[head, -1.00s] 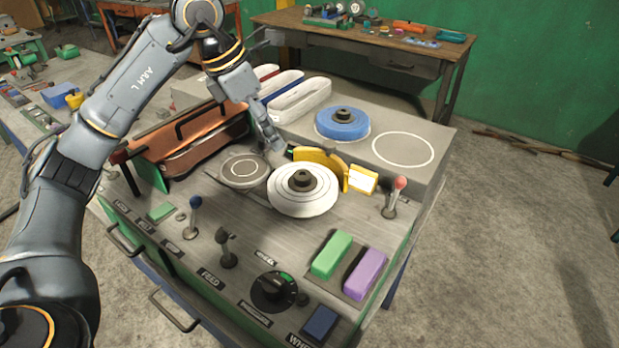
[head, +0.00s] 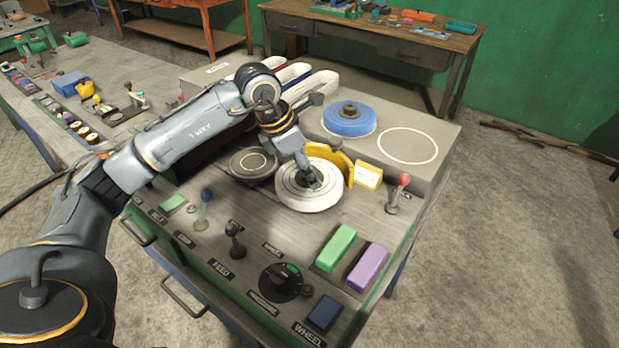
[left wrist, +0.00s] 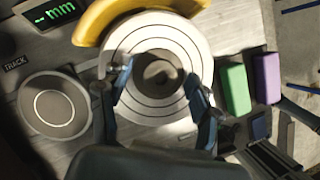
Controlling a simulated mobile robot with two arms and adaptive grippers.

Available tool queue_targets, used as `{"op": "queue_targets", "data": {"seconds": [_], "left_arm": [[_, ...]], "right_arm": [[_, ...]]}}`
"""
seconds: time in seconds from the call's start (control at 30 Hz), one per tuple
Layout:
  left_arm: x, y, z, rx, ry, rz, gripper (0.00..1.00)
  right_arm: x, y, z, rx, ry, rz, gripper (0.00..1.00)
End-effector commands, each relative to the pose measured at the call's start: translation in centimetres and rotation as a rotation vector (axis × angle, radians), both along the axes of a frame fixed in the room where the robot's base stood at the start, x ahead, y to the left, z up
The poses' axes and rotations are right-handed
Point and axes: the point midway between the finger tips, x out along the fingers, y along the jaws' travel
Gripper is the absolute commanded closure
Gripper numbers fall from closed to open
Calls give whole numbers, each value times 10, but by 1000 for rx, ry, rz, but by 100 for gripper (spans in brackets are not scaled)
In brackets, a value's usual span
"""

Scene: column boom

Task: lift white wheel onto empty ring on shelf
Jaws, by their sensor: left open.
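The white wheel (head: 301,197) lies flat on the machine's deck, in front of a yellow guard. My left gripper (head: 313,182) is over the wheel's middle in the head view. In the left wrist view the wheel (left wrist: 190,38) lies beneath the open left gripper (left wrist: 160,92), with one finger on each side of the dark hub (left wrist: 158,72). I cannot tell whether the fingers touch it. The empty white ring (head: 408,146) is on the raised shelf (head: 440,135) at the right. A blue wheel (head: 349,118) sits on the shelf to its left. My right gripper is not in view.
The yellow guard (head: 368,175) stands close behind and right of the wheel. A round grey plate (head: 253,163) lies left of it. A red-topped lever (head: 403,180), a blue-topped lever (head: 206,197) and green (head: 336,247) and purple (head: 368,268) blocks stand around the deck.

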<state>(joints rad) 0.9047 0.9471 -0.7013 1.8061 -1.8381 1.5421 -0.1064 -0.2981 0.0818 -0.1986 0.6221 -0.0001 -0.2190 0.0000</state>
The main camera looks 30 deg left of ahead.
Motion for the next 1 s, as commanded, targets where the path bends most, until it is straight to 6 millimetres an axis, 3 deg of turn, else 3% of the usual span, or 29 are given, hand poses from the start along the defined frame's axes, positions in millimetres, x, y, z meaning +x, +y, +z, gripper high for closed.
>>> {"op": "queue_targets", "data": {"seconds": [0.17,0.47,0.8,1.0], "left_arm": [[0,0,0,1,-1,0,37],[0,0,0,0,0,0,98],[0,0,2,0,-1,0,100],[1,0,16,0,-6,1,100]], "right_arm": [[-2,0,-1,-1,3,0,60],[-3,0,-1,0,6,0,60],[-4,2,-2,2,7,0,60],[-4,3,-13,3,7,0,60]]}}
